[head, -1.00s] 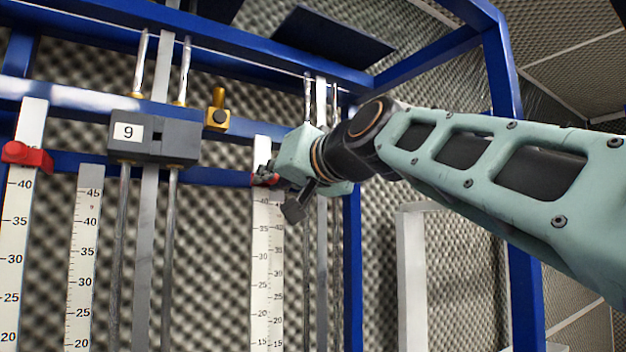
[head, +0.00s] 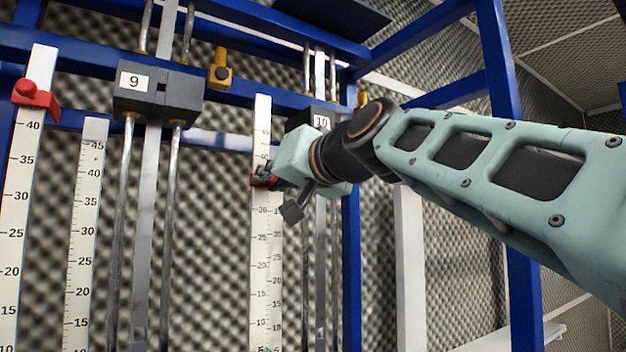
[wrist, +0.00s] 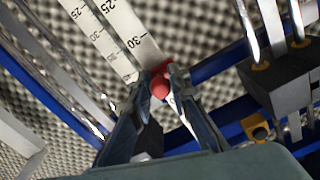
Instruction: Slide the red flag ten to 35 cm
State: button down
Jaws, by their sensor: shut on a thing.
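The red flag (head: 263,181) sits on the white scale strip (head: 262,238) beside the block labelled 10 (head: 318,121). It lies between the 30 and 45 marks, around where 35 falls; that number is hidden by the flag and my gripper. My gripper (head: 277,184) is shut on the flag's red knob, which shows between the two fingers (wrist: 161,87) in the wrist view. There the flag (wrist: 160,85) lies just beyond the 30 mark.
Another red flag (head: 36,96) is on the left strip above its 40 mark. The block labelled 9 (head: 158,92) rides on metal rods left of my gripper. A yellow clamp (head: 219,72) and blue frame bars (head: 497,100) stand nearby. Grey foam covers the wall behind.

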jog(key=shift+f+b, duration=0.35)
jog(key=shift+f, duration=0.5)
jog(key=shift+r, duration=0.1)
jog(key=c, duration=1.8)
grip_release()
jog(key=v, duration=1.2)
